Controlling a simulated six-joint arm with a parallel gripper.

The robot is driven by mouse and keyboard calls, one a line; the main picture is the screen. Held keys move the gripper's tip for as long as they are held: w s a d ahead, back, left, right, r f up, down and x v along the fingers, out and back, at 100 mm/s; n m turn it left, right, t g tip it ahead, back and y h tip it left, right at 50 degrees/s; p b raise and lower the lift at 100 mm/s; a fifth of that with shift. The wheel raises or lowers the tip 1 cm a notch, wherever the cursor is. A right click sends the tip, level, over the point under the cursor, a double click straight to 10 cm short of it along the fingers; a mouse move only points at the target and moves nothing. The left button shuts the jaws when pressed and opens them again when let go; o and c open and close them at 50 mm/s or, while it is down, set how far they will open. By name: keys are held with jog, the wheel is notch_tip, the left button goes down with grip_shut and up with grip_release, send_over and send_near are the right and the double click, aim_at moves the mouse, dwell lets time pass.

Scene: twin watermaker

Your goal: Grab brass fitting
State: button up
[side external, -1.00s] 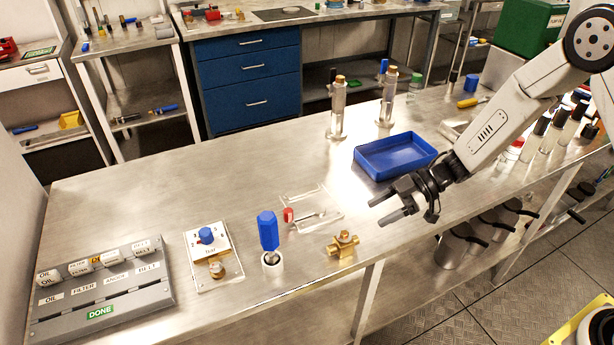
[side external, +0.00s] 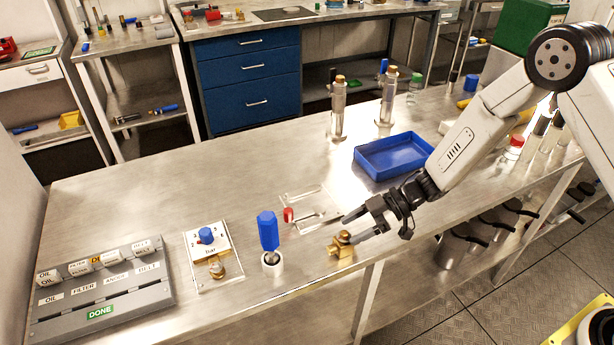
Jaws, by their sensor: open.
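The brass fitting (side external: 341,246) stands near the front edge of the steel bench, right of the blue-handled tool. My gripper (side external: 349,229) is open. It reaches in from the right, with its two dark fingers pointing left toward the fitting. The near fingertip is beside the fitting's right side and overlaps it slightly in view. The far finger lies above and behind the fitting in the picture. I cannot tell whether either finger touches it.
A clear tray with a red-capped piece (side external: 289,214) lies just behind the fitting. A blue-handled tool (side external: 267,232) stands in a white holder to the left. A blue bin (side external: 372,168) sits behind my gripper.

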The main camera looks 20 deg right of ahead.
jog(key=shift+a+f, duration=0.2)
jog(key=shift+a, duration=0.2)
grip_shut()
dwell(1.4)
